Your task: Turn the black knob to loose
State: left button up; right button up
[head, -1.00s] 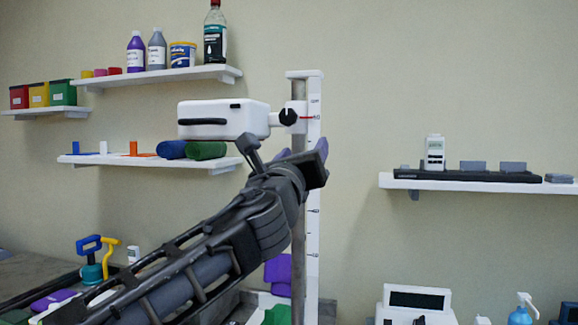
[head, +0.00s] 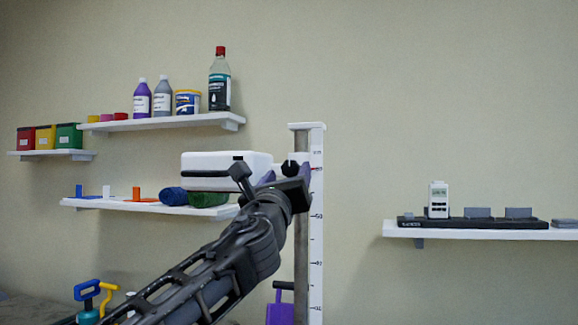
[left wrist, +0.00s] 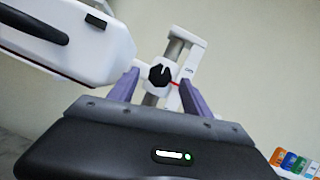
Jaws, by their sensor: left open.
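The black knob (left wrist: 161,75) shows in the left wrist view on a white bracket, in front of a grey post, with a red pointer at its right. In the head view the knob (head: 289,168) is partly hidden behind my left gripper (head: 282,180). In the left wrist view my left gripper (left wrist: 158,88) is open, one purple finger on each side of the knob. I see gaps between knob and fingers; whether the tips reach its depth is unclear. The white box-shaped head (head: 226,165) adjoins the bracket at left. My right gripper is not in view.
The white scale post (head: 317,240) stands upright. Left of it, a shelf (head: 150,206) holds rolled towels, and an upper shelf (head: 170,121) holds bottles. A right shelf (head: 450,231) bears a black charger with a white device. The wall between is clear.

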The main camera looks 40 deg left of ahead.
aim_at(291, 169)
pick_arm(q)
jog(key=shift+x, duration=1.1)
jog(key=shift+s, duration=0.1)
jog(key=shift+c, duration=0.3)
grip_shut()
